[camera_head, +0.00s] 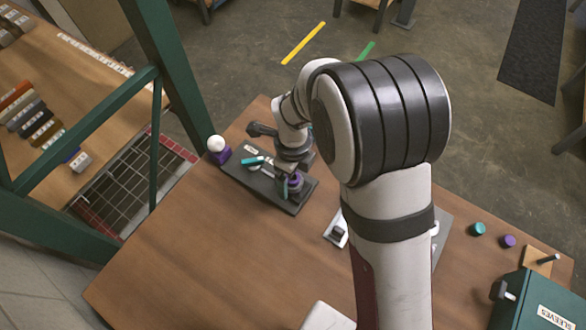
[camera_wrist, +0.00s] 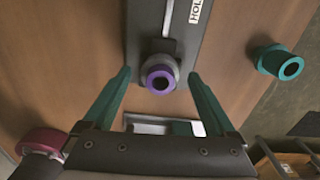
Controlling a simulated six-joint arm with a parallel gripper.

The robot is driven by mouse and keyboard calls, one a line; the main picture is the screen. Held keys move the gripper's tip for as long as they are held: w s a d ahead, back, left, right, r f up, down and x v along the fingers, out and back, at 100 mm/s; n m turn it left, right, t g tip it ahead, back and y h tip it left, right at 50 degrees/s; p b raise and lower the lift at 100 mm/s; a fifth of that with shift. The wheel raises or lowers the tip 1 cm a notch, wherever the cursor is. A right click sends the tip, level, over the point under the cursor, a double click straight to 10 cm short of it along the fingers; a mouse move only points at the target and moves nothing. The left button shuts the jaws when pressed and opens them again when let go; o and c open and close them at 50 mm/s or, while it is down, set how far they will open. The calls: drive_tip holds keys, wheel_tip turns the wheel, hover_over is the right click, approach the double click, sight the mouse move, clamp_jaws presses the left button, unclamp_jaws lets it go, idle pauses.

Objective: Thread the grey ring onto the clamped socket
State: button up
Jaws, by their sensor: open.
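A purple socket (camera_wrist: 160,78) points up toward the wrist camera, at the end of a dark grey holder board (camera_wrist: 147,22). A grey collar (camera_wrist: 173,62) encircles it below its rim; I cannot tell whether this is the loose ring or part of the clamp. My gripper (camera_wrist: 159,75) is open, one teal finger on each side of the socket and collar with gaps to both. In the head view my gripper (camera_head: 291,183) is over the near end of the holder board (camera_head: 233,172), and the arm hides part of this area.
A teal hollow part (camera_wrist: 280,62) stands right of the board in the wrist view. A white ball on a purple base (camera_head: 217,147) stands by the board's far end. A white tray (camera_head: 334,240) lies nearer. A green sleeves box (camera_head: 540,302) is at right. The front-left table is clear.

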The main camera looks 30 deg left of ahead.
wheel_tip(320, 180, up, 16)
drive_tip(key=s+d+r+n, duration=0.2)
drive_tip(key=d+n, duration=0.1)
drive_tip(key=d, duration=0.6)
drive_tip(key=s+d+r+n, duration=0.1)
drive_tip(key=d+r+n, duration=0.15)
drive_tip(key=d, duration=0.65)
drive_tip(key=s+d+f+n+y, duration=0.1)
drive_tip(key=s+d+f+n, duration=0.2)
drive_tip(key=s+d+n, duration=0.3)
drive_tip(key=s+d, duration=0.1)
drive_tip(key=s, duration=0.2)
drive_tip(key=shift+s+d+f+y, duration=0.15)
drive_tip(key=shift+s+d+y, duration=0.2)
drive_tip(key=shift+d+y, duration=0.05)
